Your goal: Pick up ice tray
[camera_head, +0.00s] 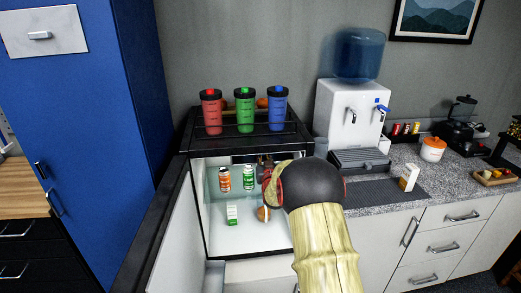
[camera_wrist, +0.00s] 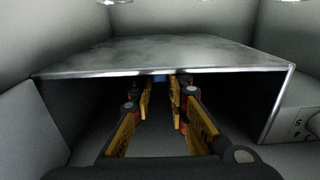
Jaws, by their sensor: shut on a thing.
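In the wrist view, my gripper (camera_wrist: 161,88) reaches under a metal shelf or compartment inside the fridge. Its two fingers are close together around a small blue patch (camera_wrist: 160,78) at the far end. That patch appears to be the ice tray, and most of it is hidden in the dark. In the head view, my gripper (camera_head: 265,168) is at the upper right of the open fridge (camera_head: 215,245). It is partly hidden by my arm. The ice tray cannot be made out there.
An orange can (camera_head: 224,180), a green can (camera_head: 248,178) and a small carton (camera_head: 232,215) stand in the fridge. Red (camera_head: 210,112), green (camera_head: 245,110) and blue (camera_head: 278,110) cups stand on top. A water dispenser (camera_head: 348,115) is on the right counter; a blue cabinet (camera_head: 80,130) stands left.

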